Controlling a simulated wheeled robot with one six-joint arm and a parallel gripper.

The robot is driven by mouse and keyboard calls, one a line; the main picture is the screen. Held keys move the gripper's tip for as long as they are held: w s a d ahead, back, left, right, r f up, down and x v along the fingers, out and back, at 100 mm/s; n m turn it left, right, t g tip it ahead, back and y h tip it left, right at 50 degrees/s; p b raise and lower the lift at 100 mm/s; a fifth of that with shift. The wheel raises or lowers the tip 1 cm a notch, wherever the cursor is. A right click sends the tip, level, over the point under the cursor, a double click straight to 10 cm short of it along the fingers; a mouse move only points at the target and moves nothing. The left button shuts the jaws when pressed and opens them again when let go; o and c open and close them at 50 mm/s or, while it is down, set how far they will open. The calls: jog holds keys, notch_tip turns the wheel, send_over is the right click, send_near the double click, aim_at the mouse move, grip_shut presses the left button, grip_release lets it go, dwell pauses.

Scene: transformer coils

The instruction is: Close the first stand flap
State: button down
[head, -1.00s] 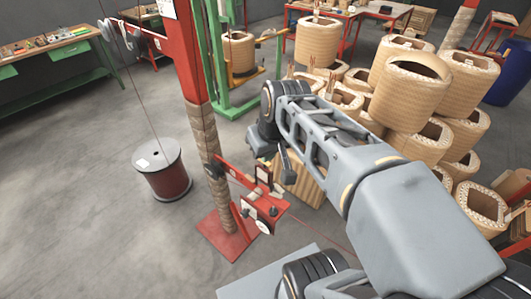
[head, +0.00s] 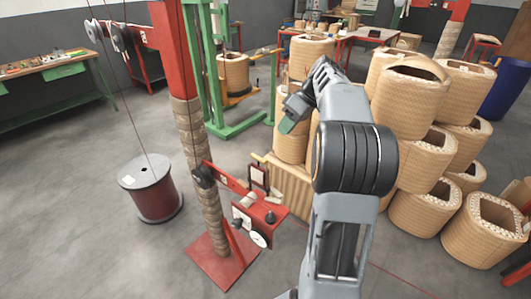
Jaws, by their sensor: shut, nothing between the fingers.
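The red stand (head: 222,262) has a square base plate and a column wrapped in tan material. A red arm (head: 228,180) juts from the column and carries a red plate (head: 270,212) with small knobs, a pale disc and tan pieces. A small dark upright frame (head: 258,176) stands at the plate's back edge and looks raised; I cannot tell for certain that it is the flap. My gripper (head: 288,122) is above and right of the plate, apart from it, pointing down and left. It is shut and empty; its fingers are small and partly hidden.
Several tan coils (head: 432,97) are stacked at the right, close to my arm. A tan coil or box (head: 291,190) stands behind the red plate. A wire spool (head: 152,190) is on the floor at left. The floor at front left is clear.

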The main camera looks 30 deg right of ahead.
aim_at(255, 164)
jog(key=a+f, duration=0.5)
jog(key=a, duration=0.1)
jog(key=shift+s+a+f+b, duration=0.25)
jog(key=shift+s+a+b, duration=0.05)
jog(key=shift+s+a, duration=0.15)
jog(key=shift+d, duration=0.1)
